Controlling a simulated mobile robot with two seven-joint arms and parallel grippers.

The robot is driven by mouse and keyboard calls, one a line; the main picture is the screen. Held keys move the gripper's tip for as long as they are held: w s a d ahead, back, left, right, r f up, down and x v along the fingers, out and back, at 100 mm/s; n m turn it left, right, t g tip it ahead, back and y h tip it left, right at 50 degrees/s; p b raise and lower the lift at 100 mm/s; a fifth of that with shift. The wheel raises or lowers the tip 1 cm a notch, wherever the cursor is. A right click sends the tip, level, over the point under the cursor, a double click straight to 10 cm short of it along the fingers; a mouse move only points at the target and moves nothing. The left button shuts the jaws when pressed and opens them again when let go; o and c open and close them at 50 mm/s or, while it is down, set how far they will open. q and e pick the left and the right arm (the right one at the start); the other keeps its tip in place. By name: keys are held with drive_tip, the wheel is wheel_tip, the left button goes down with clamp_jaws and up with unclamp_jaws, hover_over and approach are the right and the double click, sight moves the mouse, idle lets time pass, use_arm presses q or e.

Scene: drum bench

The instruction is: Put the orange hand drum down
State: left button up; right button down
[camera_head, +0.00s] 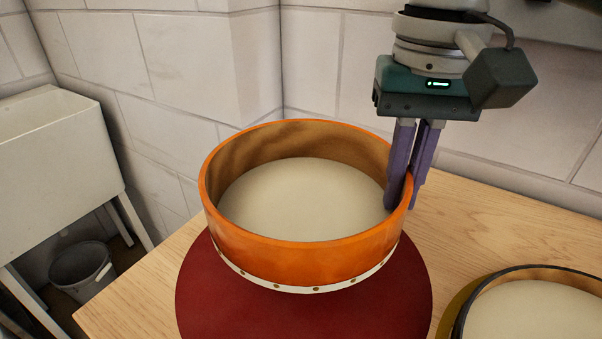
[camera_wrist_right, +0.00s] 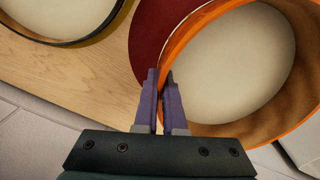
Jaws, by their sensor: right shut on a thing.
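The orange hand drum (camera_head: 300,257) is an open round frame with a pale skin at its lower side and a white studded band. My right gripper (camera_head: 402,200) is shut on its right wall, one purple finger inside the rim and one outside. The drum is over the back part of a dark red round mat (camera_head: 305,312). I cannot tell whether its bottom touches the mat. In the right wrist view, the fingers (camera_wrist_right: 163,82) straddle the orange rim (camera_wrist_right: 172,52). My left gripper is not in view.
A second drum with a dark rim (camera_head: 535,310) sits at the front right of the wooden bench (camera_head: 465,225), on a yellowish round mat. White block walls stand close behind. A white sink (camera_head: 50,170) and a grey bucket (camera_head: 80,272) are off the bench at left.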

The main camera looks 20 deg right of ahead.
wheel_tip(320, 180, down, 11)
drive_tip(key=shift+r+b, duration=0.2)
drive_tip(key=shift+b, duration=0.75)
drive_tip(key=c, duration=1)
unclamp_jaws()
drive_tip(key=shift+f, duration=0.15)
drive_tip(key=shift+r, duration=0.4)
wheel_tip(320, 180, up, 11)
drive_tip(key=shift+f+p, duration=0.1)
drive_tip(key=shift+p, duration=1.15)
drive_tip(key=shift+r, duration=0.4)
